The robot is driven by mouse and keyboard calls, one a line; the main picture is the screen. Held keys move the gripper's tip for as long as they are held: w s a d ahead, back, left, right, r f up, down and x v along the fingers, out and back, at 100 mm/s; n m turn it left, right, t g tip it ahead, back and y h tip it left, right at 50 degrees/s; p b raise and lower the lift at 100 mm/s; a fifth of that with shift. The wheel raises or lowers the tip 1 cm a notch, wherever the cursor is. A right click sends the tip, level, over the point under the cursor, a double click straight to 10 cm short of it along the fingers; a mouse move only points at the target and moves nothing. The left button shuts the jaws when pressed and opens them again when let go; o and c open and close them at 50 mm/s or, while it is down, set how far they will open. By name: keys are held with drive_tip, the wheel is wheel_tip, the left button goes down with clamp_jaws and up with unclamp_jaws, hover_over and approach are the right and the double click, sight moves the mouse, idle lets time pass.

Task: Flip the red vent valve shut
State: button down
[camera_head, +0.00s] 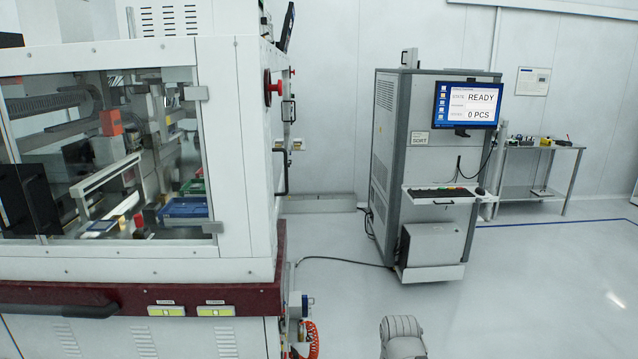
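A white test handler machine (247,140) with glass windows stands at the left. A red round knob (267,88) sticks out near its upper right corner. A small grey and blue fitting (300,304) sits low on its right side, with an orange-red coiled hose (309,340) below it. I cannot tell a red valve lever there at this size, nor whether any valve is open or shut. A grey rounded part of my own arm shows at the bottom edge, right of centre. My gripper is not in view.
A grey cabinet (390,140) stands behind, with a monitor (467,104) reading READY and 0 PCS and a keyboard shelf (440,196). A black cable (340,260) crosses the floor. A metal table (530,192) stands far right. Floor at right is clear.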

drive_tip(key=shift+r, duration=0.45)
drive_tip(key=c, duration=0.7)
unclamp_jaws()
